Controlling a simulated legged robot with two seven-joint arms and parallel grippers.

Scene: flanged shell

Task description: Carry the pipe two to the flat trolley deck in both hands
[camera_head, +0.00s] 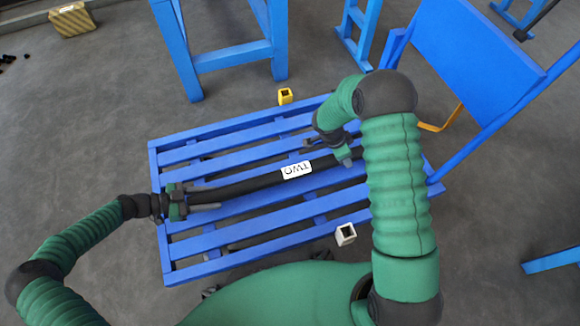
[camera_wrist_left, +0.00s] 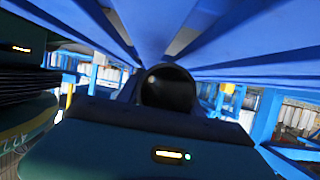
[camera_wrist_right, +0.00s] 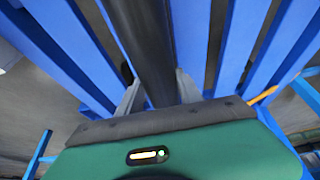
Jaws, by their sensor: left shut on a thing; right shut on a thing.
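The pipe two (camera_head: 245,185) is a long black tube with a white label reading TWO, upside down in the head view. It lies lengthwise over the blue slatted trolley deck (camera_head: 210,243), very close to the slats; I cannot tell whether it touches them. My left gripper (camera_head: 203,198) is shut on its left end. The pipe's dark round end (camera_wrist_left: 168,88) faces the left wrist camera. My right gripper (camera_head: 342,152) is shut on the pipe toward its right end, partly hidden by my right arm. The right wrist view shows the pipe (camera_wrist_right: 145,45) between the fingers.
A blue upright panel (camera_head: 475,55) on a frame stands at the deck's right end. A blue stand (camera_head: 230,55) is behind the deck. A yellow square piece (camera_head: 285,96) and a white one (camera_head: 345,234) sit by the deck's edges. A striped box (camera_head: 72,20) lies far left.

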